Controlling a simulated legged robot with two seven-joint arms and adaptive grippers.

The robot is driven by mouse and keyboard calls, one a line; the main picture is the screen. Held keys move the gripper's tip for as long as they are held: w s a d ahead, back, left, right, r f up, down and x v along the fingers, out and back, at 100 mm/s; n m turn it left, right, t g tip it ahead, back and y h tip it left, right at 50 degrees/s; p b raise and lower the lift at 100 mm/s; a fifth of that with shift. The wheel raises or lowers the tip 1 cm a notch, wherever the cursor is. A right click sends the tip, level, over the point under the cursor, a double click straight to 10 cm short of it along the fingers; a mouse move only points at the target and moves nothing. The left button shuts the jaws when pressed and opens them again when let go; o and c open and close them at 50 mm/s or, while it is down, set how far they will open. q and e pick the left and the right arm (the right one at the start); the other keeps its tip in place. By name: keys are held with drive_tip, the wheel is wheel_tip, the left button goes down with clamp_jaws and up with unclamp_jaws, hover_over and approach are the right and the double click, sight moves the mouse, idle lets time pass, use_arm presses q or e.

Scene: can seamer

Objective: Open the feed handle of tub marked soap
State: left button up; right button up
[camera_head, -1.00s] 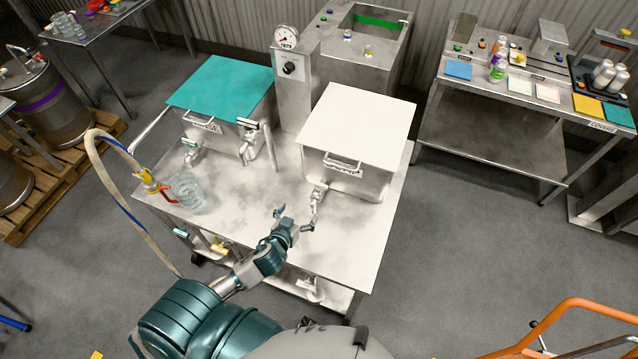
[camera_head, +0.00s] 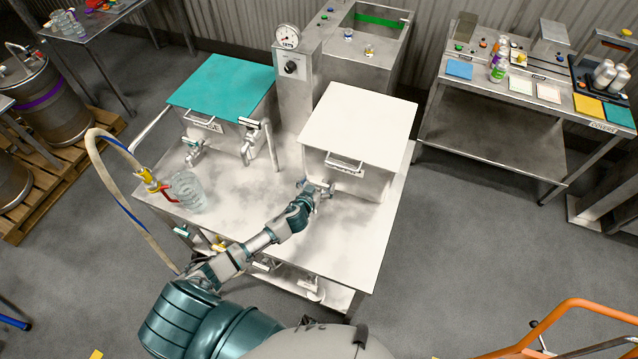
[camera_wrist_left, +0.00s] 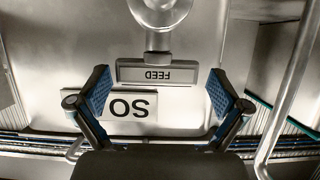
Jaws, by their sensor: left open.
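The tub with a white lid (camera_head: 360,130) stands on the right half of the metal table. In the left wrist view a sign (camera_wrist_left: 110,104) appears upside down and reads "SO", the rest hidden. A grey plate marked FEED (camera_wrist_left: 157,72), also upside down, sits on a metal stem below a round fitting (camera_wrist_left: 160,12). My left gripper (camera_head: 318,188) is at the tub's lower front. In the left wrist view the left gripper (camera_wrist_left: 160,70) is open, with one finger either side of the FEED plate and apart from it. In the head view my gripper hides most of this valve. My right gripper is not in view.
A teal-lidded tub (camera_head: 222,90) with valves stands to the left. A clear jug (camera_head: 187,190) and a hose (camera_head: 98,165) are at the table's left side. A gauge column (camera_head: 292,75) rises behind. The table's right front (camera_head: 350,235) is clear.

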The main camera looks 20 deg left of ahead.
use_arm(q)
drive_tip(key=shift+w+a+f, duration=0.1)
drive_tip(key=shift+w+a, duration=0.05)
drive_tip(key=shift+w, duration=0.1)
drive_tip(key=shift+d, duration=0.35)
drive_tip(key=c, duration=0.4)
drive_tip(key=shift+d, duration=0.1)
drive_tip(key=c, duration=0.4)
drive_tip(key=shift+c, duration=1.4)
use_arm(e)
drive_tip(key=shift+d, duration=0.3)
